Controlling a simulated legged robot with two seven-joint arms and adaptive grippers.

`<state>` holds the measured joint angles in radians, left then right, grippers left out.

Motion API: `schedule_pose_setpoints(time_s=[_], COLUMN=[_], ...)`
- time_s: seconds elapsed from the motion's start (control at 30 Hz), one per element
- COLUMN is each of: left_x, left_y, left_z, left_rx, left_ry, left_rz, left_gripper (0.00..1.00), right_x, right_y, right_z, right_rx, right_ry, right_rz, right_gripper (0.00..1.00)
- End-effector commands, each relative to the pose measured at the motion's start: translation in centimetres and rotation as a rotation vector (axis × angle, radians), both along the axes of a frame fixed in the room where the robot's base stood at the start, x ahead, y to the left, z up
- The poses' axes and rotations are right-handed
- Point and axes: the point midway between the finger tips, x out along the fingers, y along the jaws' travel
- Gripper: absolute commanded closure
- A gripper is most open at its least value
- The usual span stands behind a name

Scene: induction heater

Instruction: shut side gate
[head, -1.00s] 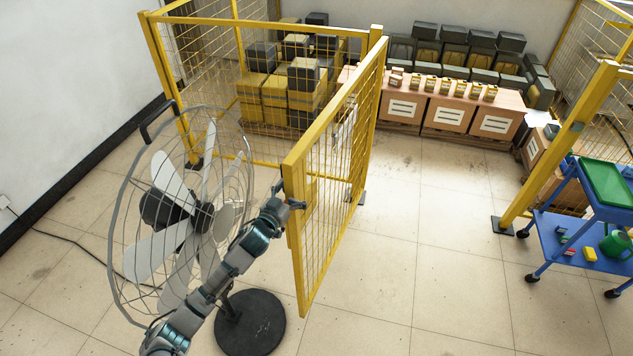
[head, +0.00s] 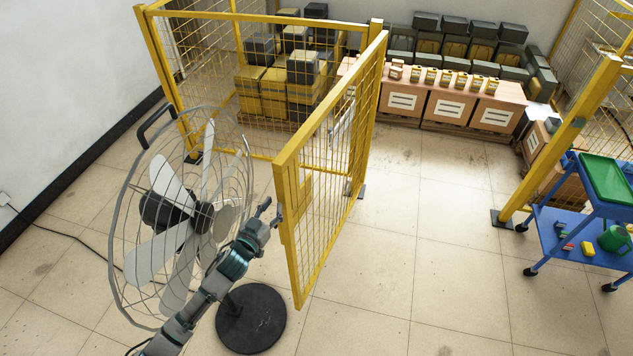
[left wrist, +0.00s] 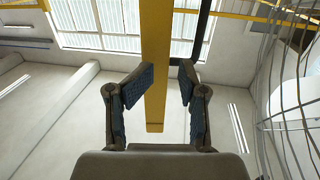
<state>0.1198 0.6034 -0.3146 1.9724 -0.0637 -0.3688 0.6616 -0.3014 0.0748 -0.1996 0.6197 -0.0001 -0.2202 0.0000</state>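The side gate (head: 288,240) is a yellow-framed mesh panel standing open. It reaches from its post on the mesh fence (head: 374,40) towards me. My left gripper (head: 267,207) is just left of the gate's near upright, about halfway up. In the left wrist view my left gripper (left wrist: 167,80) is open, its two dark pads apart. A yellow bar (left wrist: 155,60), seemingly the gate's upright, shows in line with the gap between them. I cannot tell whether a finger touches the gate. My right gripper is out of view.
A large caged fan (head: 200,215) on a round black base (head: 252,320) stands close to my left arm. A yellow post (head: 560,140) and a blue trolley (head: 570,240) are at the right. The floor between gate and trolley is clear.

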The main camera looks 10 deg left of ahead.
Motion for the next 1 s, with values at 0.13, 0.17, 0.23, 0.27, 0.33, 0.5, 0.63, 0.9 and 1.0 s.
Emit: schedule_pose_setpoints(time_s=[0.13, 0.17, 0.23, 0.27, 0.33, 0.5, 0.63, 0.9, 1.0], left_x=[-1.1, -1.3, -1.8, -2.0, -2.5, -3.7, -4.6, -6.5, -7.1], left_y=[0.5, 0.6, 0.8, 0.9, 1.2, 1.7, 2.1, 3.0, 3.3], left_z=[0.0, 0.0, 0.0, 0.0, 0.0, 0.0, 0.0, 0.0, 0.0], left_rx=[0.000, -0.001, 0.000, 0.000, 0.000, 0.000, 0.000, 0.000, -0.001], left_ry=[0.002, 0.001, 0.002, 0.002, 0.002, 0.002, 0.002, 0.002, 0.002], left_rz=[0.000, 0.000, 0.000, 0.000, 0.000, 0.000, 0.000, 0.000, 0.000], left_gripper=[0.59, 0.59, 0.59, 0.59, 0.59, 0.59, 0.59, 0.59, 0.59], right_x=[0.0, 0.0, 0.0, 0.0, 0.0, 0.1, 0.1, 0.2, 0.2], right_y=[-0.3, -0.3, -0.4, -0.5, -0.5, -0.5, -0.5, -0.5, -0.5], right_z=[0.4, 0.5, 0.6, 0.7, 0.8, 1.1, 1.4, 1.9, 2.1], right_rx=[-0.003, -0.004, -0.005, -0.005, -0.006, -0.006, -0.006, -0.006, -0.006], right_ry=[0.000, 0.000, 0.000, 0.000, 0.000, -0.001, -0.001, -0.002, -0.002], right_rz=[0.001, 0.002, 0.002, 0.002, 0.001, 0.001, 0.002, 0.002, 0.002], right_gripper=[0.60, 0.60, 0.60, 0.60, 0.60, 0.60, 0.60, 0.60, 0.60])
